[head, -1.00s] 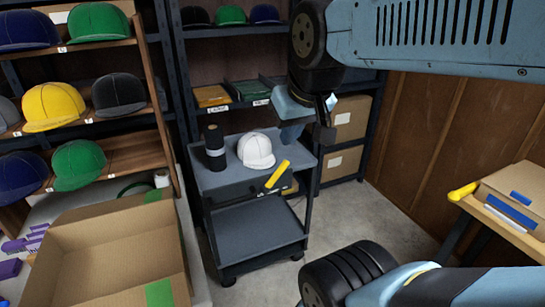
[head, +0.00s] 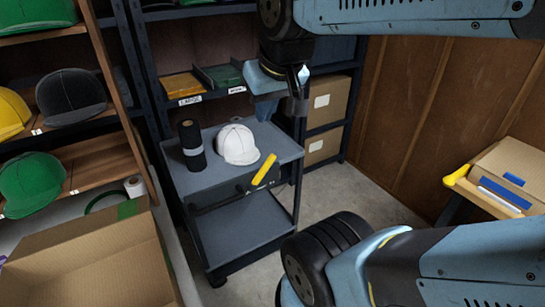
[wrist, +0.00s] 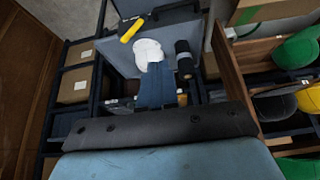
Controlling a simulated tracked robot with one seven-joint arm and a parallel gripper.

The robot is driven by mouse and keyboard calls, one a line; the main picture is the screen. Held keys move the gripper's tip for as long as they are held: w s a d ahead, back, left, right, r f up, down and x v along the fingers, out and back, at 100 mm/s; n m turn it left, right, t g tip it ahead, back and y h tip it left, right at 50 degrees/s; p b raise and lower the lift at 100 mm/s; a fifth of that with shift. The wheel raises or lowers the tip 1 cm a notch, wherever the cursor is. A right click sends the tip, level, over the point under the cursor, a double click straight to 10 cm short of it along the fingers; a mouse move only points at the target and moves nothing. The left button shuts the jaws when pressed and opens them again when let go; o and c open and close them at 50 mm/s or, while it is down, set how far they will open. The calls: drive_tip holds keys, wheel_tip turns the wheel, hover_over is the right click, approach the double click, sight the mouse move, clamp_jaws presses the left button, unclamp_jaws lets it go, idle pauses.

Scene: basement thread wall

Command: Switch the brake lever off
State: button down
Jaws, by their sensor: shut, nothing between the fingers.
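The brake lever (head: 264,169) has a yellow grip and sits at the front right of a grey cart (head: 195,178), slanting up to the right. It also shows in the wrist view (wrist: 132,28), near the top. My gripper (head: 267,112) hangs above and behind the lever in the head view, near the cart's back right, apart from the lever. Its blue fingers (wrist: 156,86) are shut and empty in the wrist view, pointing toward the white cap (wrist: 149,52). The lever's pivot is too small to make out clearly.
The white cap (head: 238,144) and a black roll (head: 192,146) stand on the cart top. An open cardboard box (head: 85,250) is at front left, beside shelves of caps. A table with a yellow-handled object (head: 459,175) is at right. Floor is free right of the cart.

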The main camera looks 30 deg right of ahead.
drive_tip(key=w+d+f+m+g+y, duration=0.2)
drive_tip(key=w+d+f+g+y, duration=0.3)
drive_tip(key=w+f, duration=0.45)
drive_tip(key=w+d+f+m+g+y, duration=0.2)
drive_tip(key=w+d+f+y, duration=0.35)
drive_tip(key=w+f, duration=0.45)
drive_tip(key=d+f+m+t+y, duration=0.2)
drive_tip(key=d+f+m+t, duration=0.4)
drive_tip(key=d+f+t, duration=0.3)
drive_tip(key=d+f+m+t+y, duration=0.2)
drive_tip(key=d+f+m+t, duration=0.4)
drive_tip(key=f, duration=1.1)
drive_tip(key=s+d+t, duration=0.1)
drive_tip(key=d+t, duration=0.3)
drive_tip(key=shift+f+t, duration=0.3)
drive_tip(key=shift+w, duration=0.1)
drive_tip(key=shift+s+a+r+x, duration=0.25)
drive_tip(key=shift+s+x, duration=0.1)
drive_tip(key=shift+x, duration=1.75)
drive_tip(key=shift+s+a+r+x, duration=0.3)
drive_tip(key=shift+s+x, duration=0.1)
drive_tip(key=shift+x, duration=1.75)
drive_tip(key=shift+s+a+r+x, duration=0.25)
drive_tip(key=shift+s+x, duration=0.1)
drive_tip(key=shift+x, duration=1.75)
